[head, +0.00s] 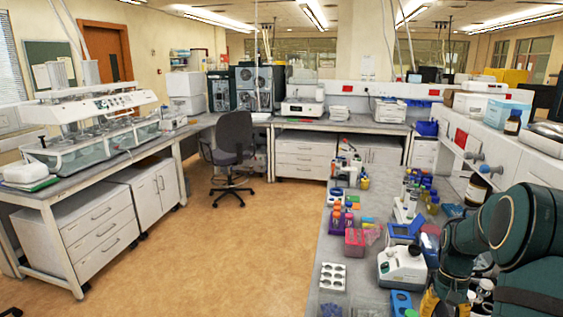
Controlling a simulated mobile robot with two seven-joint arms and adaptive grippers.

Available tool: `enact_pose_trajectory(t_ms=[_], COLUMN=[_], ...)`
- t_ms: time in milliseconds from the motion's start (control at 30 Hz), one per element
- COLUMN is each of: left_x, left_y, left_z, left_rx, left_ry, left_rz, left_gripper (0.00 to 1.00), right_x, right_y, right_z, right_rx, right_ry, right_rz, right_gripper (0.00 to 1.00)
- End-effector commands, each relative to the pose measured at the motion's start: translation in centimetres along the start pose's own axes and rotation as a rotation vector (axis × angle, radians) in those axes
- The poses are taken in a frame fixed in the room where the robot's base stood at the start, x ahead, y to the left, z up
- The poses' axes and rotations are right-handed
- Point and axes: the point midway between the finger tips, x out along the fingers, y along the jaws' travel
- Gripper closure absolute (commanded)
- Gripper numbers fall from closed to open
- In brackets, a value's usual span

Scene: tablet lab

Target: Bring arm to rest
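My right arm (484,234), dark green with black joints, comes in from the right edge and bends down over the right-hand bench. A yellow and black part at its lower end, probably my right gripper (437,302), shows at the bottom edge. It is partly cut off and hidden, so I cannot see its fingers clearly or whether it holds anything. My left arm and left gripper are not clearly in the picture.
The right bench (335,243) is crowded near my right arm: a white device (402,267), a pink rack (356,242), a white well plate (333,276) and several bottles. Open floor (235,255) lies left; a chair (233,150) stands farther back.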

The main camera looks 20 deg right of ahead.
Motion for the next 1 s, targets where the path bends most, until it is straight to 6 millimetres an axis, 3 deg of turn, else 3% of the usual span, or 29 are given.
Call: enact_pose_trajectory(t_ms=[167, 333, 467, 600, 700, 800, 900, 1000], left_x=[1.8, 3.4, 4.9, 6.5, 7.7, 8.4, 8.9, 9.0], left_y=[-0.6, -1.1, -1.7, -2.3, -2.6, -2.9, -3.1, -3.1], left_z=[0.4, 0.6, 0.9, 1.2, 1.5, 1.7, 1.8, 1.8], left_rx=[0.001, 0.004, 0.003, 0.003, 0.004, 0.005, 0.005, 0.006], left_ry=[-0.004, -0.006, -0.009, -0.012, -0.015, -0.017, -0.018, -0.018], left_rz=[-0.002, -0.003, -0.006, -0.009, -0.010, -0.011, -0.012, -0.012], left_gripper=[0.40, 0.40, 0.40, 0.40, 0.40, 0.40, 0.40, 0.40], right_x=[7.6, 15.4, 21.6, 27.6, 31.0, 33.1, 34.1, 34.5], right_y=[-6.9, -14.4, -20.1, -25.4, -28.0, -29.6, -30.3, -30.6], right_z=[-0.3, 1.6, 4.9, 10.3, 14.6, 18.1, 20.4, 21.5], right_rx=[-0.125, -0.254, -0.356, -0.459, -0.520, -0.565, -0.591, -0.601], right_ry=[0.042, 0.093, 0.130, 0.167, 0.189, 0.209, 0.223, 0.232], right_rz=[-0.027, -0.075, -0.125, -0.191, -0.240, -0.280, -0.308, -0.322], right_gripper=[0.46, 0.46, 0.46, 0.46, 0.46, 0.46, 0.46, 0.46])
